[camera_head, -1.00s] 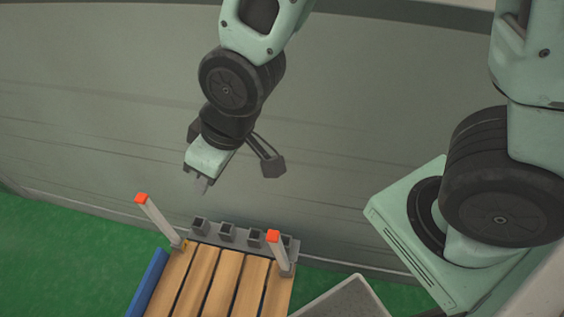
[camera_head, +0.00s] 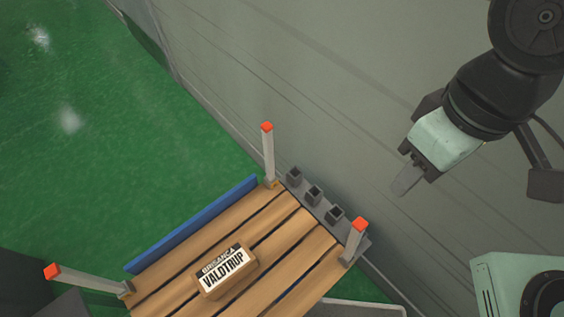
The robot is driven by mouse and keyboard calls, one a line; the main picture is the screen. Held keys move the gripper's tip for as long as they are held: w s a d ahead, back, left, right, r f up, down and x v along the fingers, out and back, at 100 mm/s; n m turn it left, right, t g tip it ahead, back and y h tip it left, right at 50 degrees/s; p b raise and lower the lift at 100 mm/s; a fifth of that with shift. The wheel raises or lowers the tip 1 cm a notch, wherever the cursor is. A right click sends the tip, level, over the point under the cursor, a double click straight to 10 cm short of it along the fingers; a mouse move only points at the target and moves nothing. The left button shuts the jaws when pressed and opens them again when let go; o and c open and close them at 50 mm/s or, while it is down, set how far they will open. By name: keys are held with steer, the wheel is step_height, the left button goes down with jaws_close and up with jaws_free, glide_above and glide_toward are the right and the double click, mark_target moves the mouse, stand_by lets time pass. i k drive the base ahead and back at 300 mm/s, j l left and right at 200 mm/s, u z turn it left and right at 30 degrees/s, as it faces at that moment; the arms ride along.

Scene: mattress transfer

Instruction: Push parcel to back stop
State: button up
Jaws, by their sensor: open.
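The parcel (camera_head: 228,272) is a small brown box with a black and white label reading VALDTRUP. It lies on a slatted wooden platform (camera_head: 285,222), near its middle. A grey strip with several dark square blocks (camera_head: 315,195) runs along the platform's far end, by the wall, and looks like the back stop. A gap of bare slats lies between the parcel and this strip. My gripper (camera_head: 402,184) is at the right, above and apart from the platform, and holds nothing. Its fingertips point down and left, and their gap is hard to make out.
Grey posts with orange tops stand at the platform's corners, at the far left (camera_head: 268,155), far right (camera_head: 355,240) and near left (camera_head: 85,278). A blue board (camera_head: 190,226) edges the left side. A grey wall rises behind. Green floor (camera_head: 90,130) is open at left.

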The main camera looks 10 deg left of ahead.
mark_target(216, 277)
steer(key=k, duration=0.95)
steer(key=u, duration=0.45)
steer(key=k+u, duration=0.15)
steer(key=u, duration=0.35)
steer(key=j+u, duration=0.1)
steer(key=u, duration=0.35)
steer(key=i+l, duration=0.15)
steer(key=l, duration=0.25)
steer(key=i+l+u, duration=0.15)
steer(key=l, duration=0.2)
steer(key=i+l, duration=0.1)
steer(key=l, duration=0.3)
steer(key=u, duration=0.05)
